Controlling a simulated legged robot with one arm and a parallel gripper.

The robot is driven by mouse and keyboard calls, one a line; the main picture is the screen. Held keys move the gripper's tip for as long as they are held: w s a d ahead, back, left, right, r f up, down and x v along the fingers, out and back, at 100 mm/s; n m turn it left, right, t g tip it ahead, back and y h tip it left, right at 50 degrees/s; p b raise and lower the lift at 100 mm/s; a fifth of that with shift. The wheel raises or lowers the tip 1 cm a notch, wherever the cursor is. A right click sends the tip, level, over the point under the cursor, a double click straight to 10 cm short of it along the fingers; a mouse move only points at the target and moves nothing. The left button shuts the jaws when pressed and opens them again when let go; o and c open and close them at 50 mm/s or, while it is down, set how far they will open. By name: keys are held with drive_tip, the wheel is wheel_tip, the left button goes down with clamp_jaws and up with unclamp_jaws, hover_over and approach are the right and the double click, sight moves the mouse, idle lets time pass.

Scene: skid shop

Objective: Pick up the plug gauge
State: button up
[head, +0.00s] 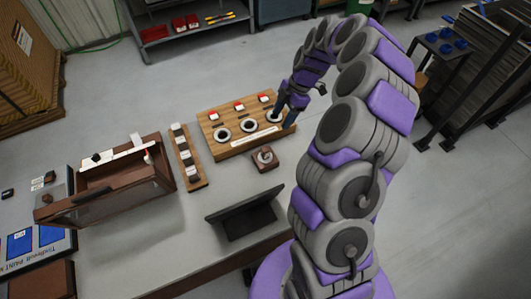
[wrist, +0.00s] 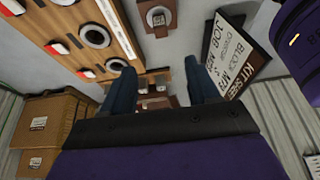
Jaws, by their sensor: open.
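A small brown block (head: 264,160) stands on the grey bench in front of the wooden board, with a light metal piece upright on top. That piece (head: 265,154) may be the plug gauge; it is too small to be sure. The block also shows at the top of the wrist view (wrist: 158,16). The wooden board (head: 225,151) carries three dark-and-white rings with red-and-white tags behind them. My gripper (head: 285,112) is at the board's right end, behind and right of the block. In the wrist view its blue fingers (wrist: 160,78) are apart, with nothing visibly held.
A black sign stand (head: 240,222) leans at the bench's front, near the block. A wooden strip with several small blocks (head: 190,168) and a brown open case (head: 118,190) stand left. Shelves are behind.

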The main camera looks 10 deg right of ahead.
drive_tip(key=b, duration=0.1)
approach(266, 148)
drive_tip(key=x, duration=0.5)
drive_tip(key=shift+d+f, duration=0.1)
drive_tip(key=shift+f, duration=0.1)
drive_tip(key=shift+s+a+f, duration=0.1)
drive_tip(key=shift+a+f, duration=0.4)
drive_tip(key=x, duration=0.4)
drive_tip(key=shift+d+f+b, duration=0.1)
drive_tip(key=shift+f+b, duration=0.05)
drive_tip(key=shift+b, duration=0.15)
clamp_jaws()
